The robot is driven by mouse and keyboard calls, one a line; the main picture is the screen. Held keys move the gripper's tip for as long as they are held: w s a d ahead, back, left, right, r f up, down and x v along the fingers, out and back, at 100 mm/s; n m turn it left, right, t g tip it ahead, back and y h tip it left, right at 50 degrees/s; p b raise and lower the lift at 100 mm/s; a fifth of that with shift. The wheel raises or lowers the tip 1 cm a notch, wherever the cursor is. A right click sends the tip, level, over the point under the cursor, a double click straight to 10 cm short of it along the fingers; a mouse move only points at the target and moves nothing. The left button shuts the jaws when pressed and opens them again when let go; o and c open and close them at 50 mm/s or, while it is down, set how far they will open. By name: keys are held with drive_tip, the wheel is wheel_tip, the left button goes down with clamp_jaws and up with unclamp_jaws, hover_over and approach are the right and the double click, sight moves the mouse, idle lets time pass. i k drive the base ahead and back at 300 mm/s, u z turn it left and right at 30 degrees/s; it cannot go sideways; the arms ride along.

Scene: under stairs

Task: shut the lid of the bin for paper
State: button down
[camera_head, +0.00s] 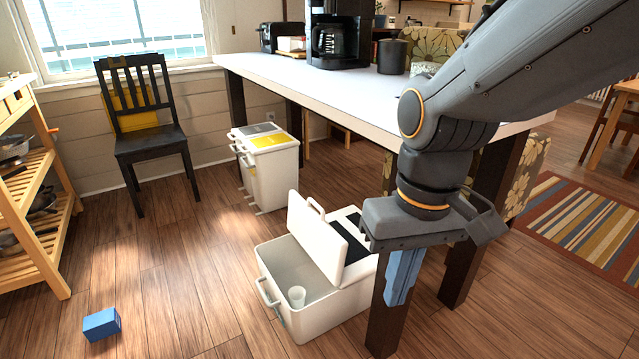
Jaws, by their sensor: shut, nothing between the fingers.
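A white two-part bin (320,325) stands on the floor in front of the table. The white lid (318,238) of its left compartment is raised, tilted upright, with a loop handle at its top edge. The right part has a black panel (354,246) and looks shut, partly hidden by the raised lid. I cannot read a label telling which compartment is for paper. My gripper (402,278) points down with its blue fingers shut and empty, to the right of the bin and apart from the lid in the picture.
A second white bin (270,180) with grey and yellow tops, both shut, stands behind. The white table (300,85) and its dark legs are close to my arm. A blue box (102,323) lies on the floor.

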sight(327, 249)
drive_tip(key=u, duration=0.5)
drive_tip(key=i, duration=0.85)
drive_tip(key=u, duration=0.7)
